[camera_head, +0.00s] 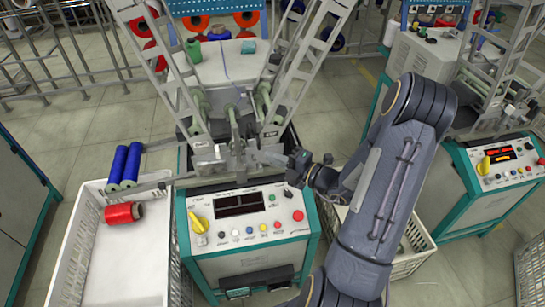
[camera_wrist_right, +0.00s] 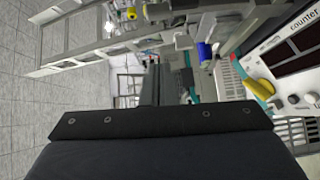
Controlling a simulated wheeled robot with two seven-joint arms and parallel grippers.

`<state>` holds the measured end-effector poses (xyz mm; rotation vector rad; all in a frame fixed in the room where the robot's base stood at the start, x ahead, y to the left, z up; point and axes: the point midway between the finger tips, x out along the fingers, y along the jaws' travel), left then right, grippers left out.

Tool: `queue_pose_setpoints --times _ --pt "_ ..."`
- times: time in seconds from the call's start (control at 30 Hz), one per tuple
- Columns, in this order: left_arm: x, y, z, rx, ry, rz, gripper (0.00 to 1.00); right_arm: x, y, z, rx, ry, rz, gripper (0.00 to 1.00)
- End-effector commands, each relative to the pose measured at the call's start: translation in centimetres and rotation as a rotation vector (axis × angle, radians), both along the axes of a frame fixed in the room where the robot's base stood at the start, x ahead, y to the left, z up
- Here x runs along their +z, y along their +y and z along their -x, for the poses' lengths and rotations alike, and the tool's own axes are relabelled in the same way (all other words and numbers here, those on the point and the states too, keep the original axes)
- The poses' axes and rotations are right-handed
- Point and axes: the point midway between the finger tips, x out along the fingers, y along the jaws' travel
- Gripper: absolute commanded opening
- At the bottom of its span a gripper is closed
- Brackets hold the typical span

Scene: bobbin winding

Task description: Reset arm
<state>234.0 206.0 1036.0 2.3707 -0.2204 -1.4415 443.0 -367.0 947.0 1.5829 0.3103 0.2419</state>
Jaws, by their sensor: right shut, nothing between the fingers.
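My right arm (camera_head: 385,190) reaches up from the bottom of the head view and bends back down to the left. Its right gripper (camera_head: 297,160) is over the back right of the winding machine's control panel (camera_head: 246,214), small and partly blurred into the machine parts behind it. In the right wrist view, the shut fingers (camera_wrist_right: 152,85) stand straight out beyond the dark wrist plate, with nothing between them. The panel also shows at the right of that view (camera_wrist_right: 295,65). My left gripper is not in view.
A white crate (camera_head: 68,262) at the left holds a red bobbin (camera_head: 123,212) on a white surface. Blue bobbins (camera_head: 125,165) lie at its back edge. Another crate (camera_head: 415,245) stands right of the machine. The winding frame (camera_head: 180,75) rises behind the panel. A second machine (camera_head: 490,185) is at the right.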

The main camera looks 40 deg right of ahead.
Motion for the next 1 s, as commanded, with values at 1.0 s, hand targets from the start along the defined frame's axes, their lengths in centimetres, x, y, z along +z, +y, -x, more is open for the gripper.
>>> queue_pose_setpoints --times 1.0 --pt "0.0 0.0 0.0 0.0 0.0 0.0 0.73 8.9 19.2 19.0 -1.391 1.647 -2.199 0.0"
